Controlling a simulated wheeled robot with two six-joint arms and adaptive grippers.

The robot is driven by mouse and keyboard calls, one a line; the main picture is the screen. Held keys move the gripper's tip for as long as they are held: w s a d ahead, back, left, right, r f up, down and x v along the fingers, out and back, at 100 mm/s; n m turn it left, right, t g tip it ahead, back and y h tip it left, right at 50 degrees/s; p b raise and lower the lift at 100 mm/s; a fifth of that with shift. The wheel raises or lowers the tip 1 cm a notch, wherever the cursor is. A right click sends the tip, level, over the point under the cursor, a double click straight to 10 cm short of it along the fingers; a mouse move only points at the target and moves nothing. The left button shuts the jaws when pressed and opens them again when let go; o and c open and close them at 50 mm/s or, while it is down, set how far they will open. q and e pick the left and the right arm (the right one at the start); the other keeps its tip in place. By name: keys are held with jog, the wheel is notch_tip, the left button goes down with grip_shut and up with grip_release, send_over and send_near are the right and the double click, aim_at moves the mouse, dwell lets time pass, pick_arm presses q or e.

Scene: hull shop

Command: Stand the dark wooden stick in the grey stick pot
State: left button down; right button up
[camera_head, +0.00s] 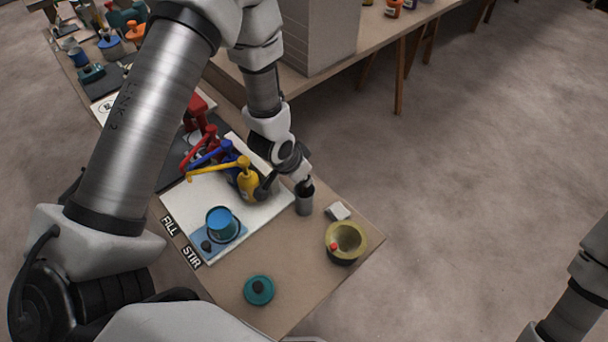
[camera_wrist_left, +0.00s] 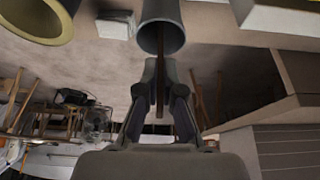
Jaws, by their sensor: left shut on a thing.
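The grey stick pot (camera_head: 304,203) stands upright near the table's right edge. My left gripper (camera_head: 303,184) is just above its mouth. In the left wrist view my left gripper (camera_wrist_left: 161,88) is shut on the dark wooden stick (camera_wrist_left: 160,62), which runs between the fingers to the mouth of the pot (camera_wrist_left: 172,12). The stick's lower end is within the outline of the pot's mouth; how deep it reaches is hidden. In the head view the stick is hidden by the gripper. My right gripper is out of view.
Beside the pot are a white block (camera_head: 338,210) and an olive bowl (camera_head: 357,255) with a red knob at its rim. A blue cup (camera_head: 222,222), a teal lid (camera_head: 259,290) and a yellow pump bottle (camera_head: 248,182) stand left of it. Bare table lies in front.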

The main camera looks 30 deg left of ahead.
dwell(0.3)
pick_arm(q)
jog(key=shift+c, duration=2.2)
grip_release()
jog(key=shift+r, duration=0.15)
notch_tip(320, 180, up, 10)
jog(key=p, duration=0.9)
